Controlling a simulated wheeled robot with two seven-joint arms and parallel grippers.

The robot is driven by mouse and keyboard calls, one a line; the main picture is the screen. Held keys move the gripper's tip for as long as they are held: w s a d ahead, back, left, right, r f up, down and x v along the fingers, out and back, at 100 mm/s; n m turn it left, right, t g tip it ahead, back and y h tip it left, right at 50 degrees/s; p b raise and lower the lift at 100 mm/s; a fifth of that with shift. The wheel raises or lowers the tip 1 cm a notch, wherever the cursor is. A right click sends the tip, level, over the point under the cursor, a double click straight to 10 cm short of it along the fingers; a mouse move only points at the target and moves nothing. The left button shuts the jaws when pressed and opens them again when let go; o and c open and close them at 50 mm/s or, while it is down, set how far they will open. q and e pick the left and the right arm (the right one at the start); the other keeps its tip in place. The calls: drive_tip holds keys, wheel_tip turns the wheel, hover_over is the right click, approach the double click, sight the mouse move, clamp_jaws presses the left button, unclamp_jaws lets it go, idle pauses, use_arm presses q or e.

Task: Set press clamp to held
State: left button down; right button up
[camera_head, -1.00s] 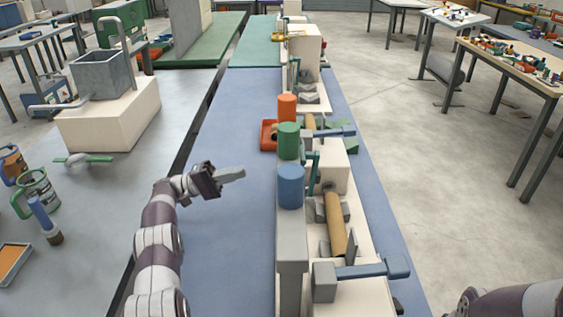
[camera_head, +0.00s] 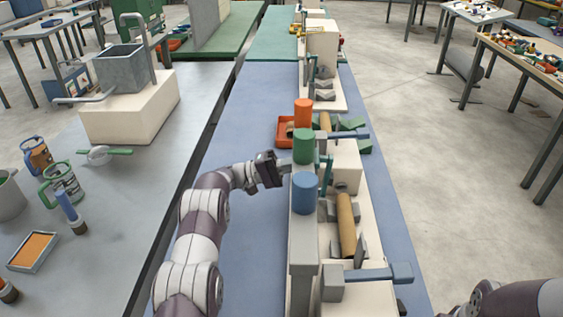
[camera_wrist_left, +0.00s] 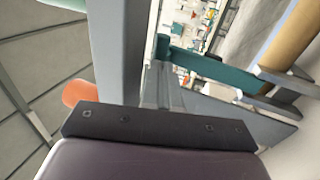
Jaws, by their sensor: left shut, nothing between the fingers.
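A machine with a tan tube (camera_head: 346,222) stands right of a grey post (camera_head: 303,235). A teal bent handle (camera_head: 326,175) rises beside the post, and a teal bar (camera_wrist_left: 212,66) crosses the left wrist view. A blue-grey lever (camera_head: 375,273) sticks out to the right at the front. I cannot tell for sure which part is the press clamp. My left gripper (camera_head: 284,168) is shut and empty, at the post between the green cylinder (camera_head: 303,146) and the blue cylinder (camera_head: 305,194). Its fingertips are partly hidden there. My right gripper is out of view.
An orange-red cylinder (camera_head: 303,112) and a red tray (camera_head: 286,131) stand farther back. A second blue-grey lever (camera_head: 345,135) sticks out right. The blue bench top (camera_head: 254,110) is clear left of the machines. The grey table (camera_head: 130,215) at left holds mugs and a tray.

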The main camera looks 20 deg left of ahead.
use_arm(q)
drive_tip(key=shift+w+d+r, duration=0.1)
drive_tip(key=shift+w+d, duration=0.05)
drive_tip(key=shift+d, duration=0.25)
drive_tip(key=shift+w+d+r+y+p, duration=0.1)
drive_tip(key=shift+d+r+y+p, duration=0.15)
drive_tip(key=shift+d+y+p, duration=0.2)
drive_tip(key=shift+w+d+r+y+p, duration=0.1)
drive_tip(key=shift+d+r+y+p, duration=0.1)
drive_tip(key=shift+d+y+p, duration=0.15)
drive_tip(key=b+v, duration=0.3)
drive_tip(key=v, duration=0.9)
drive_tip(key=shift+a, duration=0.4)
